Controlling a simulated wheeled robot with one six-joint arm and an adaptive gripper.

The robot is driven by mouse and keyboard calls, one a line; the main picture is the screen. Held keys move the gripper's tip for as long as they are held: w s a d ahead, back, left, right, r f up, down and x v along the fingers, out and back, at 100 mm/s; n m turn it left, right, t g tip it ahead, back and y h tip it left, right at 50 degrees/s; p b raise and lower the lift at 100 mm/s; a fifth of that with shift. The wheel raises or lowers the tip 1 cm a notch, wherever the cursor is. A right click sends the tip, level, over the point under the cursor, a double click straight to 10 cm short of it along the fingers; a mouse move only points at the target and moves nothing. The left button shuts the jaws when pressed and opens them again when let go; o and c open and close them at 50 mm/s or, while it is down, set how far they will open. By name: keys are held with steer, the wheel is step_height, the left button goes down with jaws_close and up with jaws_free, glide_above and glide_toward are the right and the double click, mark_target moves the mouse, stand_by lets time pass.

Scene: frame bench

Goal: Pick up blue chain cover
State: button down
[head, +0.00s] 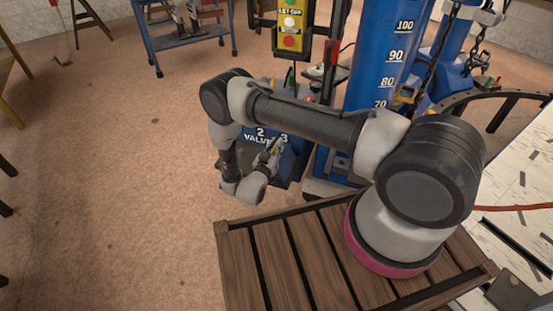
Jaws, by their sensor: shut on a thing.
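My gripper (270,153) is small in the head view, left of centre, at the end of my bent arm. It points up and away, in front of a blue boxy part (291,160) lettered "2 VALVE 3". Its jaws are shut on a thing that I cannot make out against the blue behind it. I cannot tell whether the blue part is the chain cover or whether the jaws touch it. My wrist hides part of the blue surface.
A tall blue column (379,60) with a number scale stands behind my arm. A yellow control box (290,25) hangs left of it. Dark chains (431,62) hang on the right. A slatted wooden platform (285,262) lies below. The floor (110,190) at left is mostly clear.

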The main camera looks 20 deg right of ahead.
steer(key=shift+r, duration=0.1)
step_height(320, 180, up, 18)
stand_by(0.7)
